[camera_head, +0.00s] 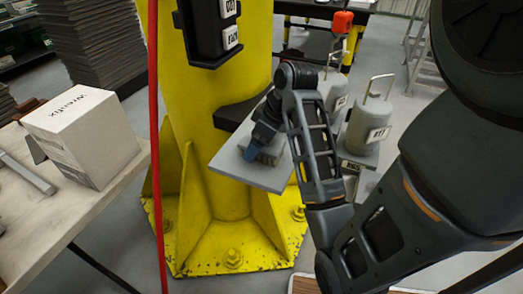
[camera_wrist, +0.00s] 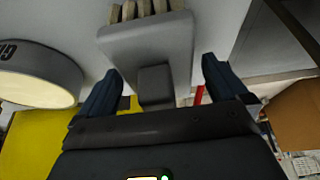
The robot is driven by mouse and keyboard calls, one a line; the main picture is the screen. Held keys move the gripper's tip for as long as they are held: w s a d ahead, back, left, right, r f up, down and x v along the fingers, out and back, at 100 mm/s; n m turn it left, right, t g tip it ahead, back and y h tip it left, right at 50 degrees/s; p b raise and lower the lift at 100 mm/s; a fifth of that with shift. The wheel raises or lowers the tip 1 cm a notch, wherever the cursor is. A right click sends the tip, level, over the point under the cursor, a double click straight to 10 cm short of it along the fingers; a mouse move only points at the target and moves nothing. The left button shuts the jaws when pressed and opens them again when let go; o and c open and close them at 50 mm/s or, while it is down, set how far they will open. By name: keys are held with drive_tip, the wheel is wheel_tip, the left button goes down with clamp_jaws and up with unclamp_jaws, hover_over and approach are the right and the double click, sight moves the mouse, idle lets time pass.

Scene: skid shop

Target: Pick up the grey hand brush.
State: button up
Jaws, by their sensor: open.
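The grey hand brush (camera_wrist: 150,45) shows in the wrist view, with pale bristles along its top edge and a short grey handle (camera_wrist: 156,84) pointing toward my gripper (camera_wrist: 158,82). My gripper is open, one dark blue finger on each side of the handle, with gaps visible; I cannot tell whether either finger touches it. In the head view, my gripper (camera_head: 252,150) is low over a small grey shelf plate (camera_head: 225,160) beside the yellow column. There my wrist mostly hides the brush; only a pale brownish part (camera_head: 270,155) shows.
Grey cylindrical weights with handles (camera_head: 369,122) stand just right of my wrist. The yellow column (camera_head: 215,110) rises behind the plate, and a red cable (camera_head: 155,130) hangs left of it. A white box (camera_head: 85,135) sits on a bench at the left.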

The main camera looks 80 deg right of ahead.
drive_tip(key=shift+w+f, duration=0.1)
drive_tip(key=shift+f, duration=0.15)
drive_tip(key=shift+c, duration=0.3)
drive_tip(key=c, duration=1)
drive_tip(key=shift+r, duration=0.1)
drive_tip(key=shift+r, duration=0.45)
drive_tip(key=r+p, duration=0.2)
drive_tip(key=r, duration=0.2)
drive_tip(key=shift+d, duration=0.2)
drive_tip(key=shift+d+r+p, duration=0.65)
drive_tip(key=shift+d+r, duration=0.35)
drive_tip(key=shift+d, duration=0.9)
drive_tip(key=shift+d+r+p, duration=0.65)
drive_tip(key=shift+d+r, duration=0.35)
drive_tip(key=shift+d, duration=0.9)
drive_tip(key=shift+d+r+p, duration=0.65)
drive_tip(key=shift+d+r, duration=0.35)
drive_tip(key=shift+d, duration=0.9)
